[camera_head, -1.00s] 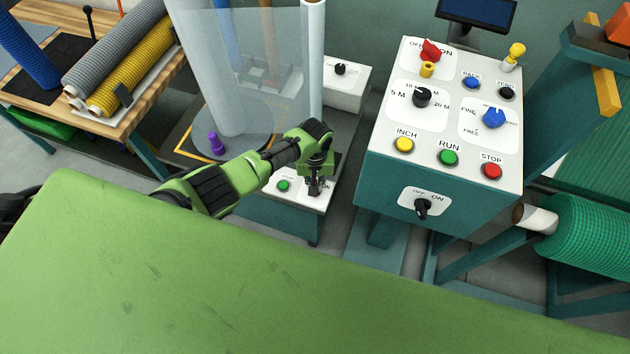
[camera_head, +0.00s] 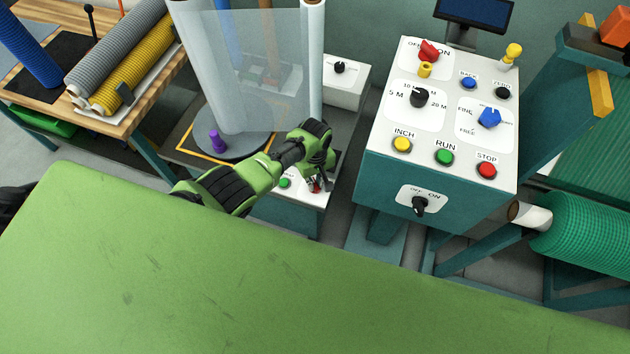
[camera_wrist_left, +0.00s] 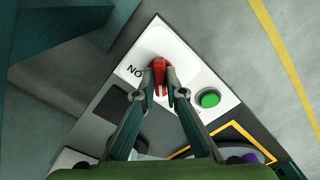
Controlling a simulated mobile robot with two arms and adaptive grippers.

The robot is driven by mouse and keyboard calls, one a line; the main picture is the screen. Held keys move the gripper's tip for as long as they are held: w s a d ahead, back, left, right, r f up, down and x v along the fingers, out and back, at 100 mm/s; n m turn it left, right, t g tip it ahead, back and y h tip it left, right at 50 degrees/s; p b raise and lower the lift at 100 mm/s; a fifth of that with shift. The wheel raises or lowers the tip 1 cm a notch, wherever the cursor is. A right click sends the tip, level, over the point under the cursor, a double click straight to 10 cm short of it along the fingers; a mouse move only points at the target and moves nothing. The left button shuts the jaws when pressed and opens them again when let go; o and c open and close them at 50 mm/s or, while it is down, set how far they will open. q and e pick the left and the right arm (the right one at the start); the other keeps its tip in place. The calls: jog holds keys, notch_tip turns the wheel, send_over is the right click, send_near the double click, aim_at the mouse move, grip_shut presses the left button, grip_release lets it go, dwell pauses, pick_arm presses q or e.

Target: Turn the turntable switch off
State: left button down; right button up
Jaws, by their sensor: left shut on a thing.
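The turntable switch is a red knob (camera_wrist_left: 160,72) on a white plate, beside a green button (camera_wrist_left: 209,98) on the low control panel (camera_wrist_left: 192,62). In the left wrist view my left gripper (camera_wrist_left: 162,92) is shut on the red knob, one finger on each side. An ON label shows to the left of the knob; no OFF label can be read there. In the head view the left gripper (camera_head: 318,183) is over the panel's front right part and partly hides the knob (camera_head: 316,188). My right gripper is not in view.
The turntable (camera_head: 236,145) with an upright clear-wrapped roll stands behind the left arm. A teal control box (camera_head: 385,195) with several buttons and knobs stands to the right. A small white box (camera_head: 350,90) stands behind the panel. A green surface (camera_head: 200,285) fills the foreground.

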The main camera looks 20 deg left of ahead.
aim_at(315, 183)
pick_arm(q)
jog(key=shift+w, duration=0.1)
jog(key=c, duration=2.1)
grip_release()
jog(key=shift+r, duration=0.1)
jog(key=shift+r, duration=0.6)
notch_tip(315, 183, up, 11)
jog(key=shift+f, duration=0.15)
